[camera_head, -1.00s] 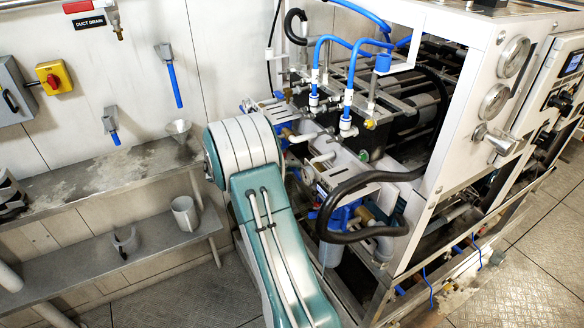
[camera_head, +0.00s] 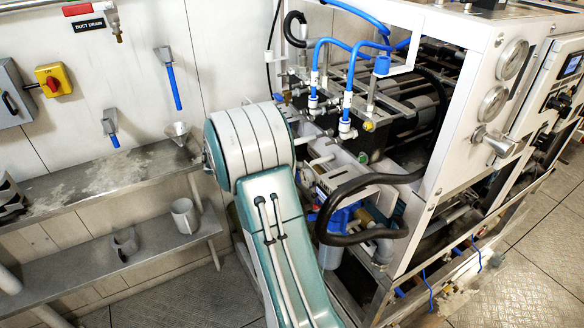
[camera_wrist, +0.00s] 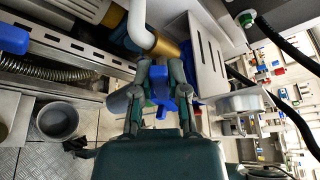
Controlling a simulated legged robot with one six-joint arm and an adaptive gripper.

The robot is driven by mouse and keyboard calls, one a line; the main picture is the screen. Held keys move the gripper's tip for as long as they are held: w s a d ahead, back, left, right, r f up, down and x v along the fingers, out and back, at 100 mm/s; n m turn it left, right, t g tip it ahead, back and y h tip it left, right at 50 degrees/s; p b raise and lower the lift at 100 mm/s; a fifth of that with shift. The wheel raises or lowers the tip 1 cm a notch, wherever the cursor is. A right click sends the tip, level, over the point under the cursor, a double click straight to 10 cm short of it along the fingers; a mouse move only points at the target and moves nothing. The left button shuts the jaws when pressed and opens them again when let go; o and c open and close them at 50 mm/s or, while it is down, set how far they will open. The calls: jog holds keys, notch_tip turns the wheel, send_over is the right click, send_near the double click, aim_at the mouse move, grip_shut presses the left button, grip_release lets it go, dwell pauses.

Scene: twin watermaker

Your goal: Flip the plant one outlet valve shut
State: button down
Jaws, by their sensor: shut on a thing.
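In the wrist view, a blue valve handle (camera_wrist: 160,88) lies between the two dark green fingers of my gripper (camera_wrist: 159,80). The gripper is shut on it. A brass fitting (camera_wrist: 166,47) on a white pipe (camera_wrist: 138,20) sits just beyond the fingertips. The valve body and the exact contact at the fingertips are partly hidden. In the head view, my arm covers the place where the gripper is, so neither the gripper nor the held handle can be made out there.
The metal machine frame (camera_head: 425,215) stands close to my arm, with blue hoses (camera_head: 322,62) and a black hose (camera_head: 345,190). A slotted white plate (camera_wrist: 207,62) is beside the gripper. Shelves (camera_head: 95,180) hold a metal cup (camera_head: 185,215). Blue-handled wall valves (camera_head: 173,80) hang left.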

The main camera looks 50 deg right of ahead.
jog(key=m, duration=0.1)
jog(key=s+m+t, duration=0.1)
jog(key=m+t, duration=0.1)
jog(key=shift+s+a+r, duration=0.25)
jog(key=shift+r, duration=0.05)
jog(key=shift+s+a+r+m+t+h, duration=0.15)
jog(key=shift+s+m+t, duration=0.25)
jog(key=shift+m+t, duration=0.35)
jog(key=shift+s+a+f+m+t+h, duration=0.15)
jog(key=shift+s+m+t, duration=0.25)
jog(key=shift+m, duration=0.55)
jog(key=shift+r, duration=0.1)
jog(key=c, duration=0.6)
grip_release()
jog(key=shift+c, duration=0.2)
jog(key=shift+w+d, duration=0.1)
jog(key=shift+r, duration=0.15)
